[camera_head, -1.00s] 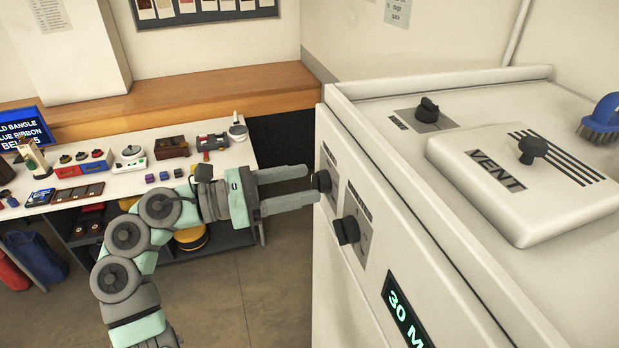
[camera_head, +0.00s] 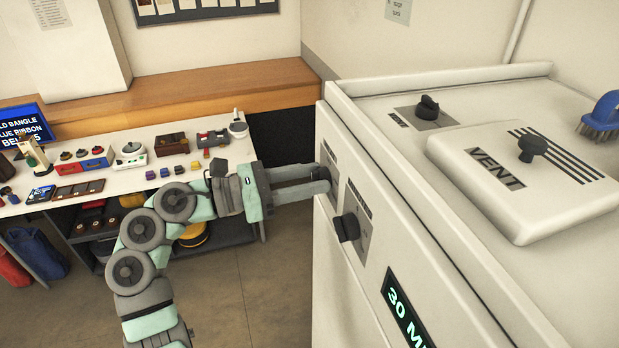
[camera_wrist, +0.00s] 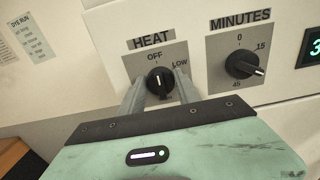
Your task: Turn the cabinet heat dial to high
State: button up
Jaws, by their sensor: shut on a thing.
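The heat dial (camera_wrist: 159,80) is a black round knob on a grey plate marked HEAT, with OFF above it and LOW at its upper right. Its white pointer line stands nearly upright, toward OFF.
The minutes dial (camera_wrist: 242,65) sits right of the heat dial, near a lit display (camera_head: 405,310). On the cabinet top are another black knob (camera_head: 428,106), a vent cover (camera_head: 530,185) and a blue brush (camera_head: 604,118). A cluttered table (camera_head: 120,185) stands at the left.

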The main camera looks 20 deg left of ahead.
grip_shut()
jog(key=shift+m, duration=0.3)
jog(key=m+p, duration=0.1)
jog(key=m, duration=0.1)
jog(key=shift+m, duration=0.3)
jog(key=shift+f+m+b, duration=0.2)
jog(key=shift+m+b, duration=2.85)
jog(key=shift+m, duration=2.4)
jog(key=shift+f+m+b, duration=0.15)
jog(key=shift+m+b, duration=2.9)
jog(key=shift+m, duration=2.45)
jog(key=shift+f+m+b, duration=0.2)
jog(key=shift+m+b, duration=2.85)
jog(key=shift+m, duration=2.4)
